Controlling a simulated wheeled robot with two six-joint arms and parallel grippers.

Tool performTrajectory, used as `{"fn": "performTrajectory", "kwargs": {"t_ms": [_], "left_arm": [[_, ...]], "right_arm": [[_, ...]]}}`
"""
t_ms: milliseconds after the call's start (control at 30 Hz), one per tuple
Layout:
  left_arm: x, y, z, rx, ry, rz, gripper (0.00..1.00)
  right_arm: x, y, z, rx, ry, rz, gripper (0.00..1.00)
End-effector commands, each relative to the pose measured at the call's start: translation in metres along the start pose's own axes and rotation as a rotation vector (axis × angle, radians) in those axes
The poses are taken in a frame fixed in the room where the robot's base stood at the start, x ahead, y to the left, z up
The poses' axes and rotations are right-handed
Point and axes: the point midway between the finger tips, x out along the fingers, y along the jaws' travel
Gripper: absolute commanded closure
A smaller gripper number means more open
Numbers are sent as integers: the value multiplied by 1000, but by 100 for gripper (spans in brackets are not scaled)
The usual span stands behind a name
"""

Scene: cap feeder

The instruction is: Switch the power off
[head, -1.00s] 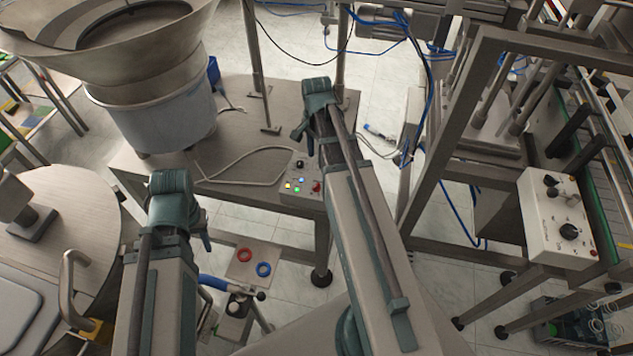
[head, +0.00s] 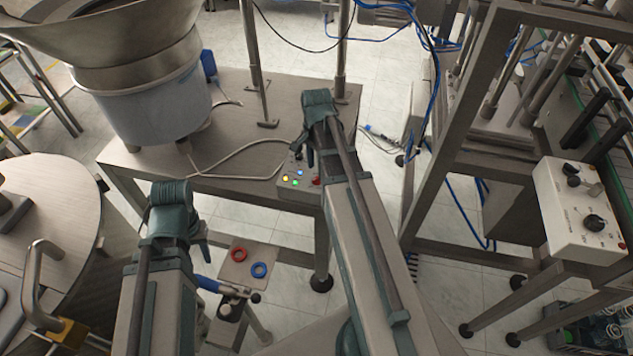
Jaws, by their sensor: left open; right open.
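A small grey control box (head: 296,190) sits at the front edge of the steel table, with lit yellow, green and blue lights and a red button (head: 316,181). My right gripper (head: 309,160) hangs over the back of this box, open and empty. It hides the back part of the panel, where any knob or switch is out of sight. I cannot tell whether it touches the box. My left gripper (head: 203,240) is open and empty, low at the left, apart from the box. Its fingers are partly hidden by its own wrist.
A large bowl feeder (head: 150,105) stands on the steel table (head: 240,190) at the left. A white box with black knobs (head: 580,225) is on the frame at the right. A stand with red and blue rings (head: 248,268) is below. A cable lies behind the control box.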

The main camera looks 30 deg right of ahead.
Motion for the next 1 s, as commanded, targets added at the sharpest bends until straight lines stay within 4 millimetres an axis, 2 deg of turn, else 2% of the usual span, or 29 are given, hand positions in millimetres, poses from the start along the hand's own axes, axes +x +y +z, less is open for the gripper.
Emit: {"fn": "performTrajectory", "kwargs": {"t_ms": [33,233,633,667,900,1000], "left_arm": [[15,2,-1,0,0,0,57],[38,4,-2,0,0,0,57],[42,4,-2,0,0,0,57],[42,4,-2,0,0,0,57],[42,4,-2,0,0,0,57],[42,4,-2,0,0,0,57]], "right_arm": [[15,0,0,0,0,0,57],[38,0,0,0,0,0,57],[43,0,0,0,0,0,57],[43,0,0,0,0,0,59],[43,0,0,0,0,0,100],[43,0,0,0,0,0,100]]}}
